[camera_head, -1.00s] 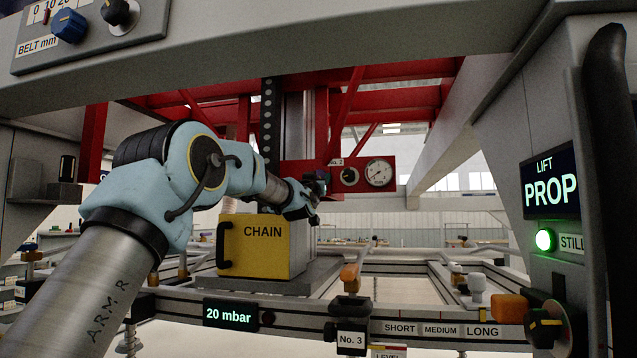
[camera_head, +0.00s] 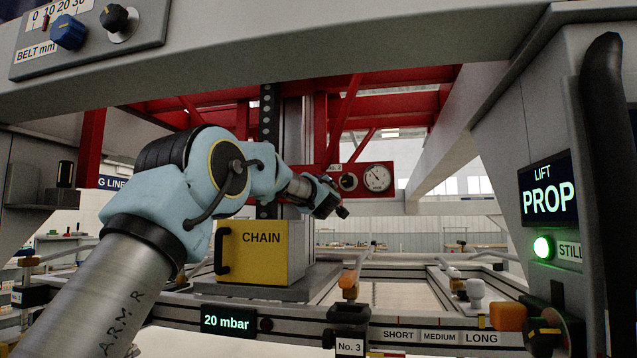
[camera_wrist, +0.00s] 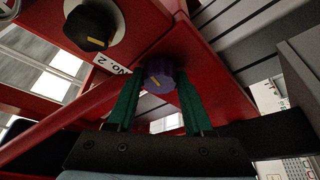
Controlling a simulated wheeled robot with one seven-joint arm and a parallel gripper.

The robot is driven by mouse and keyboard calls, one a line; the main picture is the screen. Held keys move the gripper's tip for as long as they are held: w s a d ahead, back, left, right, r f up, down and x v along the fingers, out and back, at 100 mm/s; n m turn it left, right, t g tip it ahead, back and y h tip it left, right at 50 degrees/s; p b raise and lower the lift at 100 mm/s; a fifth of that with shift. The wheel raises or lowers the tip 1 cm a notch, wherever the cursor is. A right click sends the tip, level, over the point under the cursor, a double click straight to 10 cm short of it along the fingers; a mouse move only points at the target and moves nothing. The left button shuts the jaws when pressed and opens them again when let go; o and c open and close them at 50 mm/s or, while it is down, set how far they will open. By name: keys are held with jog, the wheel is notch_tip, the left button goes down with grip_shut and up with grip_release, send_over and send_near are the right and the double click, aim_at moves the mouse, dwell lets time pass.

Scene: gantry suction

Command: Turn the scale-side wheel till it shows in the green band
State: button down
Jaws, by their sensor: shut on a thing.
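My gripper (camera_wrist: 159,77) has its two green fingers on either side of a small purple wheel (camera_wrist: 158,78) with a yellow mark, and is shut on it. The wheel is on the red panel (camera_wrist: 203,60). In the camera_head view my gripper (camera_head: 342,208) is at the panel's lower left, and I cannot make out the wheel there. A round white gauge (camera_head: 377,177) with a dark needle is on the panel's right side. Its edge also shows in the wrist view's top left corner. The gauge's bands are too small to tell.
A black knob (camera_head: 348,181) is left of the gauge; in the wrist view it (camera_wrist: 90,27) has a yellow mark, near a No. 2 label. A yellow CHAIN box (camera_head: 275,258) stands below my arm. Red beams (camera_head: 345,125) run overhead. The green lamp (camera_head: 543,247) by STILL is lit.

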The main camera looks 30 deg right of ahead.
dwell(0.3)
jog(key=shift+c, duration=1.4)
grip_release()
jog(key=b+v, duration=0.6)
jog(key=v, duration=0.4)
jog(key=shift+s+a, duration=0.2)
jog(key=shift+s, duration=0.15)
jog(key=shift+f, duration=0.15)
